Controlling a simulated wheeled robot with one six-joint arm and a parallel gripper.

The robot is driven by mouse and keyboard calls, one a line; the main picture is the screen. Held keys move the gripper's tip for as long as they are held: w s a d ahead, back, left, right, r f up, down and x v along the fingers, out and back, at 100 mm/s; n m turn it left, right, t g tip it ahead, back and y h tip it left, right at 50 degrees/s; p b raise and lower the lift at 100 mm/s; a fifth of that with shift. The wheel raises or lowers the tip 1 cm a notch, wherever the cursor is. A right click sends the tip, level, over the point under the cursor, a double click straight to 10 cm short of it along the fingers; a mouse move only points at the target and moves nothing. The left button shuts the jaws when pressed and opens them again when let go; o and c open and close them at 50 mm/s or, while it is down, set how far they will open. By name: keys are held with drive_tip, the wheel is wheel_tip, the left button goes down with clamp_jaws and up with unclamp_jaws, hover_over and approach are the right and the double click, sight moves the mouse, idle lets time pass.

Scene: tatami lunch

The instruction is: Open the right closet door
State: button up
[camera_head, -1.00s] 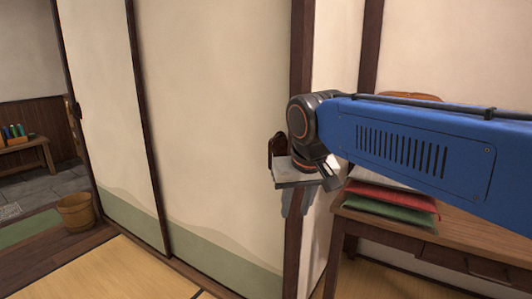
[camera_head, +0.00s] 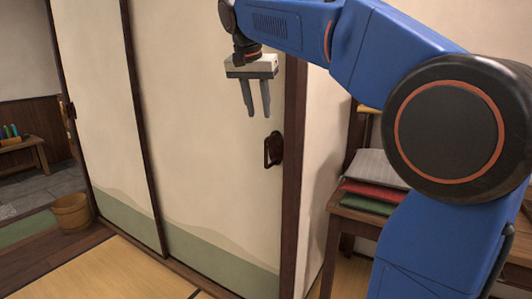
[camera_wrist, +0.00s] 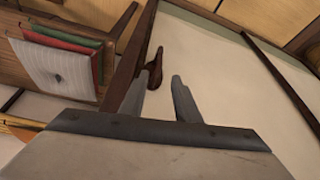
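The right closet door (camera_head: 215,150) is a cream sliding panel with a green lower band and dark frame. It stands beside the left panel (camera_head: 95,100) with no gap showing between them. Its dark handle (camera_head: 273,149) is near the right edge, and it also shows in the wrist view (camera_wrist: 154,68) beyond my fingertips. My gripper (camera_head: 258,112) is open and empty, its fingers pointing down, above and a little left of the handle in the head view. In the wrist view my fingertips (camera_wrist: 158,80) are apart with nothing between them.
A wooden table (camera_head: 345,206) with stacked cushions (camera_head: 372,187) stands right of the door. A wooden bucket (camera_head: 72,212) is at the far left, near a low bench (camera_head: 25,148). The tatami floor (camera_head: 110,272) before the doors is clear.

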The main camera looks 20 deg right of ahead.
sight(265, 147)
drive_tip(key=x, duration=1.7)
drive_tip(key=shift+s+f, duration=0.1)
clamp_jaws()
